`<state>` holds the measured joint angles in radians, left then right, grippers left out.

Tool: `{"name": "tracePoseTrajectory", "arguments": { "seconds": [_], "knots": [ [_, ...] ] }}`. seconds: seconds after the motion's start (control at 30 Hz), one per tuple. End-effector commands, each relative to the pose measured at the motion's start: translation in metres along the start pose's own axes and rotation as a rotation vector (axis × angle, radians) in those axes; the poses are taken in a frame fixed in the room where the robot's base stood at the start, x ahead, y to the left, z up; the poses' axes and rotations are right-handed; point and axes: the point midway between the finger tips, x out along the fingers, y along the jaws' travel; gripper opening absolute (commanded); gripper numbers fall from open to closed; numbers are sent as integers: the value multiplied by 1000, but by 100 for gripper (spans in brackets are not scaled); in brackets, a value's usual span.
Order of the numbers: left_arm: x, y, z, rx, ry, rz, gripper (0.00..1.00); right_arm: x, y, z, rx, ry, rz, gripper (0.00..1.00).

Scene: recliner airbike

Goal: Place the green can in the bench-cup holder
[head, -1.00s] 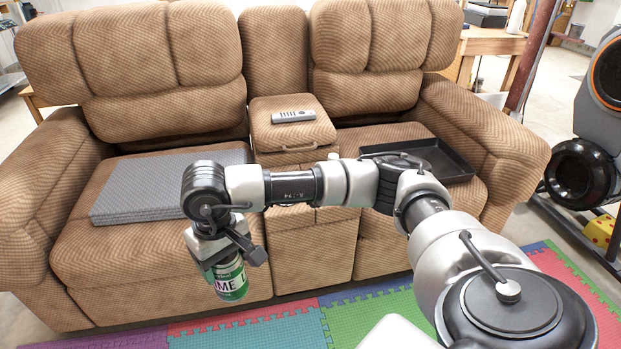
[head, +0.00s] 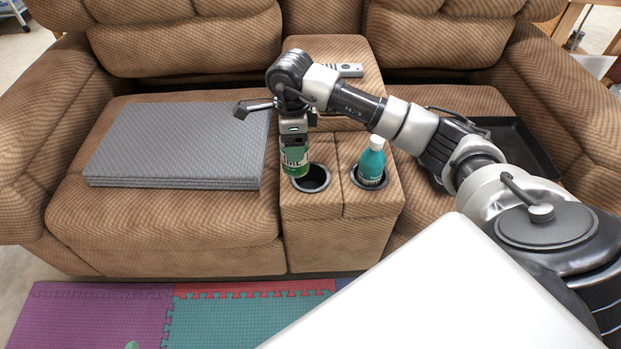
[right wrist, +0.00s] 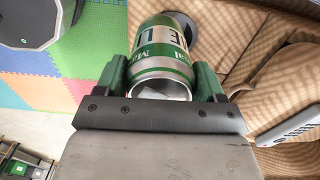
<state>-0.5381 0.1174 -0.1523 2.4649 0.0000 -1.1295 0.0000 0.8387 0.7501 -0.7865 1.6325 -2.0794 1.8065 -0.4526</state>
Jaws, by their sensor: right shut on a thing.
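The green can (head: 294,162) is green and white with lettering. My right gripper (head: 294,136) is shut on its upper part and points down. The can hangs roughly upright at the left cup holder (head: 322,184) of the bench's centre console, covering part of that opening. I cannot tell whether its bottom is inside the rim. In the right wrist view the can (right wrist: 163,52) sits between the green fingers, and the dark cup holder (right wrist: 187,28) shows partly behind it. My left gripper is not in view.
A teal bottle with a white cap (head: 372,163) stands in the right cup holder. A grey folded pad (head: 180,145) lies on the left seat and a black tray (head: 520,145) on the right seat. A remote (head: 348,70) lies on the console behind my wrist.

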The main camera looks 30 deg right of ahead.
Motion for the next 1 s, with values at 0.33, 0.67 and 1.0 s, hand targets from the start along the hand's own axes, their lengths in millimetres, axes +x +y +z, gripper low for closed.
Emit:
{"name": "tracePoseTrajectory", "arguments": {
  "seconds": [0.33,0.67,1.0],
  "knots": [
    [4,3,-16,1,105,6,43,28,-24,-36,696,-3,-1,34],
    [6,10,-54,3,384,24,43,74,-25,-38,757,-4,0,34],
    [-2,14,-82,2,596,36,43,104,-25,-38,754,-3,1,34]
  ]
}}
